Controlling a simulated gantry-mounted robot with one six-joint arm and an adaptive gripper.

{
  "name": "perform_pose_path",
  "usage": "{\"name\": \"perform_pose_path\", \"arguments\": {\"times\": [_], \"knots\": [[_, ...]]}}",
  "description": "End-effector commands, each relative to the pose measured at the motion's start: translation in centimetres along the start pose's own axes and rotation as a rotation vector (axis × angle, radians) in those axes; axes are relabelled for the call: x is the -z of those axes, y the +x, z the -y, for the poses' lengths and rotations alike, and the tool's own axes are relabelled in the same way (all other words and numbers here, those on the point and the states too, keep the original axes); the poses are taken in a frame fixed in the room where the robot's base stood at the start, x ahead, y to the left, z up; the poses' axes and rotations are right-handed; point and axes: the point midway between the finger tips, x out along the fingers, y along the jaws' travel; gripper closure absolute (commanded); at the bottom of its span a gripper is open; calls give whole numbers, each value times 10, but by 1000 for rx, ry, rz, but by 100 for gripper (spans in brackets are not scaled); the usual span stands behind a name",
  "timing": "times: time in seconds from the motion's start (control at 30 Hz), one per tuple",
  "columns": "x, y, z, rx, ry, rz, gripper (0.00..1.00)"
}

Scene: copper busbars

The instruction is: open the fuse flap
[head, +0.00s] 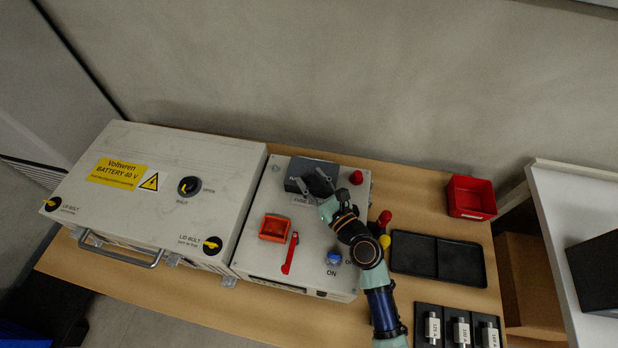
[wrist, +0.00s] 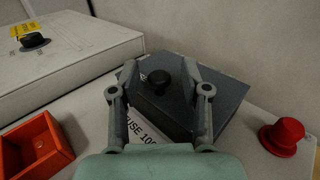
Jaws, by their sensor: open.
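The fuse flap (head: 312,172) is a dark grey cover at the back of the light control panel. In the wrist view the flap (wrist: 225,92) looks closed, with a round black knob (wrist: 160,79) near its front edge. A white label reading FUSE 100 (wrist: 143,133) lies just in front of it, partly hidden by a finger. My gripper (head: 312,184) is over the flap. In the wrist view its two fingers (wrist: 161,72) are apart, one on each side of the knob. I cannot tell whether either finger touches the knob.
The panel carries an orange open box (head: 274,228), a red lever (head: 290,253), a blue knob (head: 334,258) and a red button (head: 356,177). A battery case (head: 150,195) stands left. A black tray (head: 437,260), red bin (head: 470,198) and several fuses (head: 461,331) are right.

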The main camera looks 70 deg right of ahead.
Motion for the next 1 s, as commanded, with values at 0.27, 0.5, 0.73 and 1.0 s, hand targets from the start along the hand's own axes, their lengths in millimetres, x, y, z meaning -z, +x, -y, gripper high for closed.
{"name": "perform_pose_path", "arguments": {"times": [0.27,0.5,0.73,1.0], "knots": [[0,11,0,0,0,-1,53],[0,10,0,0,-1,0,78],[0,10,0,-1,-1,0,100],[-2,10,1,2,1,-3,100]]}}
